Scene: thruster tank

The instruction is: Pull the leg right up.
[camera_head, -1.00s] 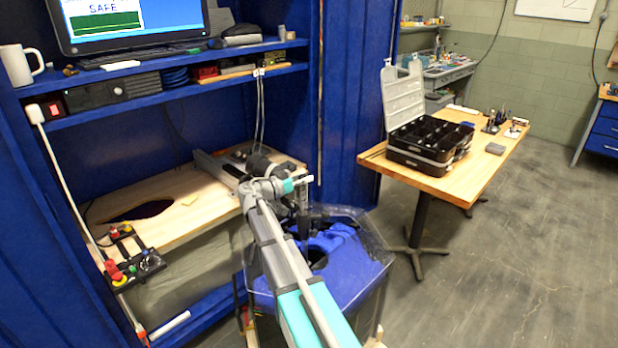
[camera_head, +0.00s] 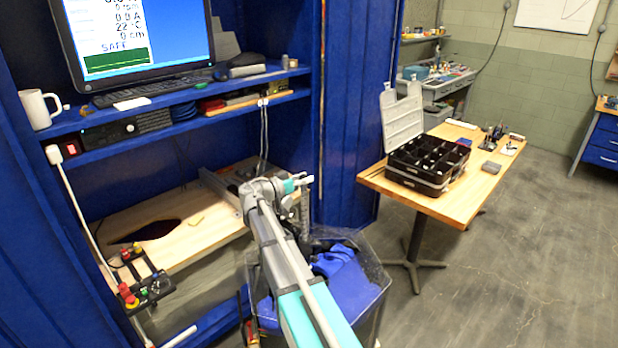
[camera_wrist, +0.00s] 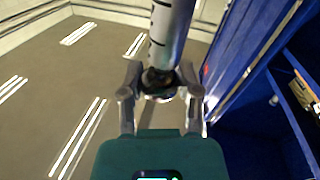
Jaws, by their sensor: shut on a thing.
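The leg (camera_wrist: 172,30) is a grey metal tube with dark marks along it. In the wrist view it runs from the top of the picture to a dark rounded end between my fingers. My gripper (camera_wrist: 160,82) is shut on it at this end, one finger on each side. In the head view my gripper (camera_head: 300,184) is above the far side of the clear-walled tank (camera_head: 374,262), partly hidden by my own arm. A narrow grey upright piece (camera_head: 305,216) shows just below it; I cannot tell whether this is the leg.
Blue cloth-like material (camera_head: 335,260) and a blue surface show at the tank. A wooden bench (camera_head: 200,228) inside the blue cabinet is behind it. A monitor (camera_head: 135,40) stands on the shelf. A table (camera_head: 480,185) with an open black case (camera_head: 428,165) is at the right.

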